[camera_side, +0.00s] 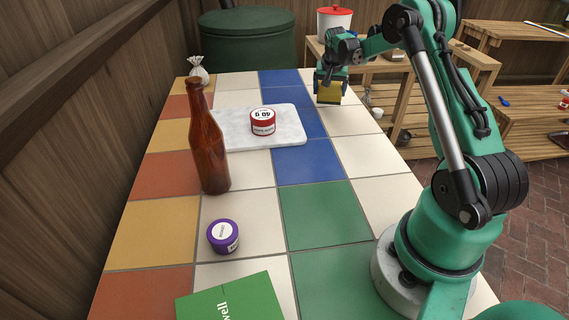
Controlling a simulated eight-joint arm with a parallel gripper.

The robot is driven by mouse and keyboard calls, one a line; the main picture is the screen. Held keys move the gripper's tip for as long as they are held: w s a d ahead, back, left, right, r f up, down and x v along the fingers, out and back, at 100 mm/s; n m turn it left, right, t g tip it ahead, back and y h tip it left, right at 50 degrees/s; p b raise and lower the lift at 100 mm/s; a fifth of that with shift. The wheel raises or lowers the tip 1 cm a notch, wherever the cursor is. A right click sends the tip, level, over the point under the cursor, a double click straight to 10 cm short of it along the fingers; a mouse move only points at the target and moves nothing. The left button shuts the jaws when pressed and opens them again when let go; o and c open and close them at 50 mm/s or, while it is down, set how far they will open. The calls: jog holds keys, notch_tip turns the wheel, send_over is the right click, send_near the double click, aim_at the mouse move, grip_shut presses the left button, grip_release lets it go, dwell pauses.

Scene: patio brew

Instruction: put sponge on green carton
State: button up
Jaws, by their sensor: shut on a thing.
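My gripper (331,84) is at the far right end of the tiled table, pointing down. It is shut on a yellow sponge (329,93). The sponge is at or just above a pale tile; I cannot tell whether it touches. The green carton (232,301) with white lettering lies at the near edge of the table, cut off by the bottom of the picture. Its visible top is bare. The sponge and the carton are far apart.
A tall brown bottle (207,140) stands left of the middle. A purple-lidded jar (223,236) stands beyond the carton. A small white sack (199,70) is at the far left. The green tiles (322,212) are clear.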

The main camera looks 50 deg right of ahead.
notch_tip(320, 180, up, 16)
jog(key=w+a+r+n+t+y, duration=0.15)
jog(key=a+n, duration=0.25)
jog(key=a, duration=0.7)
jog(key=w+a+r+n+y, duration=0.1)
jog(key=w+a+r+n, duration=0.15)
jog(key=a, duration=0.85)
jog(key=w+a+r+n+t+y, duration=0.1)
jog(key=a+r+n, duration=0.25)
jog(key=a, duration=0.75)
jog(key=r+n+g+y, duration=0.1)
jog(key=n+g+y, duration=0.3)
jog(key=n, duration=1.2)
send_over(228, 318)
jog(key=t, duration=0.1)
jog(key=shift+y, duration=0.35)
jog(key=f, duration=0.9)
jog(key=s+f, duration=0.1)
jog(key=f, duration=0.4)
jog(key=shift+a+f, duration=0.2)
jog(key=shift+f, duration=2.55)
